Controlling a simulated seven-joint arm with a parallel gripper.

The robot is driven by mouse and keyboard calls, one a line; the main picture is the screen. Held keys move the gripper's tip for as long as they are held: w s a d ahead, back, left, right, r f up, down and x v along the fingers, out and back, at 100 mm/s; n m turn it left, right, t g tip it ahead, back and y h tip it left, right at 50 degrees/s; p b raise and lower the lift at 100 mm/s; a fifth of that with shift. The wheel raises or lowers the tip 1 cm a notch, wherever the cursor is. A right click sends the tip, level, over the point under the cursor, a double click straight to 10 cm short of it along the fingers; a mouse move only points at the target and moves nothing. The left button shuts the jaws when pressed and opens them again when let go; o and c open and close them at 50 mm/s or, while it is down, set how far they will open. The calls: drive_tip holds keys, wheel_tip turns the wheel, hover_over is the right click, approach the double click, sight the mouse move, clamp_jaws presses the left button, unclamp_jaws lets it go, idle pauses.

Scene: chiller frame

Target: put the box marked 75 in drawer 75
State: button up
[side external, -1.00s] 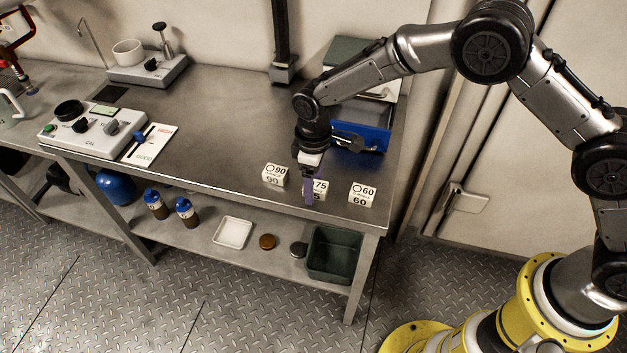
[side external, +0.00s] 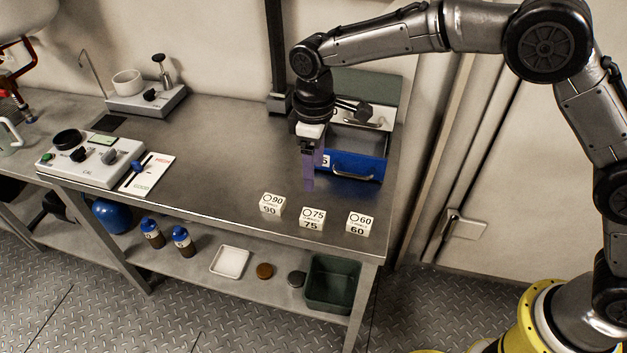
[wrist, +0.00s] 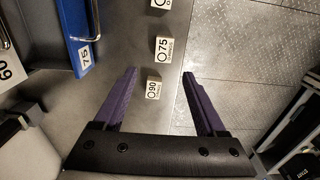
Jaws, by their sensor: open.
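The white box marked 75 (side external: 312,219) stands upright on the metal bench near its front edge. It also shows in the wrist view (wrist: 168,50). The blue-fronted drawer 75 (side external: 352,168) is pulled open, and its label shows in the wrist view (wrist: 86,57). Its grey inside is partly visible. My gripper (side external: 308,188) points down above the bench, beside the left end of the drawer and behind box 75. Its purple fingers are apart and empty in the wrist view (wrist: 160,76).
Box 90 (side external: 270,205) stands left of box 75 and box 60 (side external: 360,223) right of it. A control unit (side external: 92,157) and card (side external: 147,174) are on the left. The middle bench is clear.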

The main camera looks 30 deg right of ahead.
drive_tip(key=shift+r, duration=0.4)
drive_tip(key=s+d+r+m+t, duration=0.3)
drive_tip(key=s+d+r+m, duration=0.1)
drive_tip(key=s+d+r, duration=0.85)
drive_tip(key=s+d+m+t, duration=0.1)
drive_tip(key=s+d+m, duration=0.1)
drive_tip(key=s+d, duration=0.3)
drive_tip(key=s+d+m+t, duration=0.1)
drive_tip(key=s+d, duration=0.4)
drive_tip(key=s, duration=0.6)
drive_tip(key=shift+s+d+f+m+t, duration=0.3)
drive_tip(key=shift+s+m, duration=0.1)
drive_tip(key=shift+m, duration=0.5)
drive_tip(key=shift+o, duration=0.5)
drive_tip(key=shift+s+f, duration=0.2)
drive_tip(key=shift+s, duration=0.1)
